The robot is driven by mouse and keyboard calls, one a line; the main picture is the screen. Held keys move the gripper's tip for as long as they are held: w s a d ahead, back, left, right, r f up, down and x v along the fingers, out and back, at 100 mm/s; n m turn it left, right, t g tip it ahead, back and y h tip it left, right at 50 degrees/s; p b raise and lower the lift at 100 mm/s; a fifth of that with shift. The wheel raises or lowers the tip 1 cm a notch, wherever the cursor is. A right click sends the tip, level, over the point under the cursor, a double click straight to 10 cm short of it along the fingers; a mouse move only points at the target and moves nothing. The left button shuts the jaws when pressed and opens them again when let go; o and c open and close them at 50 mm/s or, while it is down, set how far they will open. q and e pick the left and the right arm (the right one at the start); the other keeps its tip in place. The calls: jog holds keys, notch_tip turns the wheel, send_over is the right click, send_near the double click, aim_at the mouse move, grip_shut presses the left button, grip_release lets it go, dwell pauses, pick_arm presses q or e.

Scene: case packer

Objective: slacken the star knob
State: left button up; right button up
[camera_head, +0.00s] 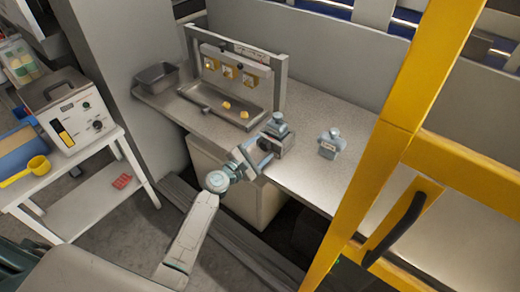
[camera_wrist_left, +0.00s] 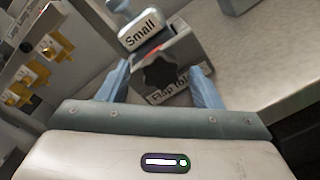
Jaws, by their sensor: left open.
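The star knob (camera_wrist_left: 160,72) is dark and lobed, on the front of a grey block (camera_wrist_left: 185,55) with a "Small" label above it and a partly hidden "Flap" label below. In the head view the block (camera_head: 284,145) stands near the front edge of the counter, with a blue-grey top piece. My left gripper (camera_head: 258,158) reaches to its front. In the left wrist view the blue fingers of my left gripper (camera_wrist_left: 160,88) are apart, one on each side of the knob. I cannot tell whether they touch it. My right gripper is not in view.
A second blue-grey labelled piece (camera_head: 331,146) stands to the right on the counter (camera_head: 305,180). A tray (camera_head: 222,105) with yellow pieces lies behind left, near a grey bin (camera_head: 156,77). A yellow frame (camera_head: 375,165) with a black handle crosses the right side.

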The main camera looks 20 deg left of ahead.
pick_arm(q)
jog(key=b+v, duration=0.2)
jog(key=v, duration=0.8)
jog(key=shift+s, duration=0.35)
jog(key=shift+a, duration=0.1)
